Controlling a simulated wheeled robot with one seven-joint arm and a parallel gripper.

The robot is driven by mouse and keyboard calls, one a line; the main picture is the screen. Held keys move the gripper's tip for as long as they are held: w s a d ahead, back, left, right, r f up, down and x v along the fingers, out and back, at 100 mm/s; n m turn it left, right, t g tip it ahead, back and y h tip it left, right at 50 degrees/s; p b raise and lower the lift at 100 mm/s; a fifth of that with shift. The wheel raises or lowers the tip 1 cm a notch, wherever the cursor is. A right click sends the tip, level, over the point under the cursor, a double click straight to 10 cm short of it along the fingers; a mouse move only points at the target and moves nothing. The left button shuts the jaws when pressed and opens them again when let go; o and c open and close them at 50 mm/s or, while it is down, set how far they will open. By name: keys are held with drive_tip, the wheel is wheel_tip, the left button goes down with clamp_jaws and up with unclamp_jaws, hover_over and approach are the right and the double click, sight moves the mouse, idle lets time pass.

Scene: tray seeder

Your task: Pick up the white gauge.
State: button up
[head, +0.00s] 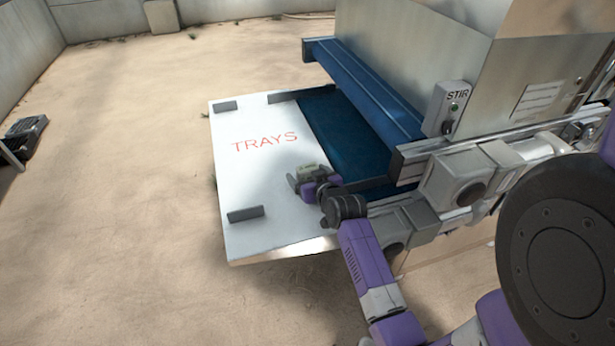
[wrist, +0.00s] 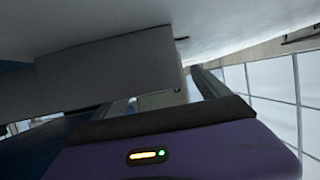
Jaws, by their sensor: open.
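A small pale block, which looks like the white gauge (head: 309,171), is on the white TRAYS table near the blue belt, at my gripper. In the wrist view a pale piece of it (wrist: 160,99) shows beyond the gripper's edge, partly hidden by a large grey block. My gripper (head: 304,181) is open and low over the table, with its dark fingers around or right beside the gauge. I cannot tell whether they touch it.
The white table (head: 255,180) has dark grey stops (head: 245,213) at its corners. The blue belt (head: 345,130) and the metal seeder with its STIR switch box (head: 447,108) stand close on the right. The table's left part is clear. A dark case (head: 26,128) lies far left.

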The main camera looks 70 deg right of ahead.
drive_tip(key=c, duration=1.6)
drive_tip(key=shift+c, duration=0.2)
